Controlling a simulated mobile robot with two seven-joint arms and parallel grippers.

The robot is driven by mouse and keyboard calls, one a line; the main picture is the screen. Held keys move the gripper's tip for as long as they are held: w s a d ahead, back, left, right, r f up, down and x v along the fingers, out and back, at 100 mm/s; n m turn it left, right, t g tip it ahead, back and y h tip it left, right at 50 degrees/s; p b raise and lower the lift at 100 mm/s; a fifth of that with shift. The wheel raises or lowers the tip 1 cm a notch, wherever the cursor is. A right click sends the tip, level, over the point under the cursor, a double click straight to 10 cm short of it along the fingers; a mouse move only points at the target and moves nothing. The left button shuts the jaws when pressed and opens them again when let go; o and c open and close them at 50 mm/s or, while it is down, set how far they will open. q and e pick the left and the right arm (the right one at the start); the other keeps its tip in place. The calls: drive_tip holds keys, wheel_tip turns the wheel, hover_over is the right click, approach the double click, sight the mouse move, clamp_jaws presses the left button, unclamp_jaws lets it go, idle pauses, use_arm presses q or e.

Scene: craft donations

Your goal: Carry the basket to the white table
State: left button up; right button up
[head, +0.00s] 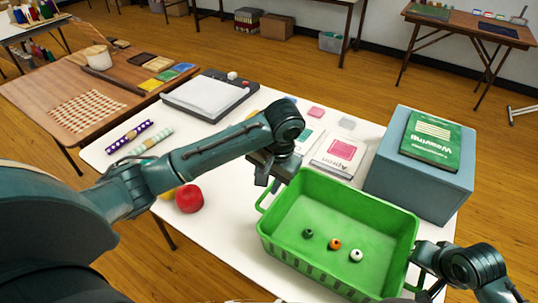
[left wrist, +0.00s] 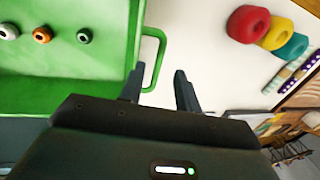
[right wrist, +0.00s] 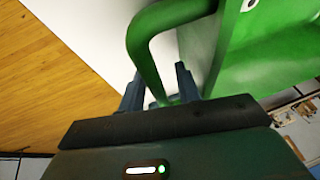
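The green basket (head: 330,215) stands on a white-topped table (head: 220,225), near its front edge. Three small ring-like pieces lie inside: dark green (head: 308,233), orange (head: 334,244) and white (head: 356,255).
A blue-grey box (head: 420,185) with a green book (head: 432,140) stands close behind the basket. A red roll (head: 189,199) lies left. A brown table (head: 60,85) adjoins at left. Another white-topped table (head: 15,32) with spools stands at far left. Open wooden floor (head: 290,70) lies behind.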

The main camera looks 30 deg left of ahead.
drive_tip(key=shift+r, duration=0.25)
use_arm(q)
drive_tip(key=shift+d+r, duration=0.2)
drive_tip(key=shift+r, duration=0.75)
use_arm(e)
drive_tip(key=v, duration=1.1)
drive_tip(key=shift+s+r, duration=0.15)
drive_tip(key=shift+r, duration=0.1)
drive_tip(key=shift+d, duration=0.1)
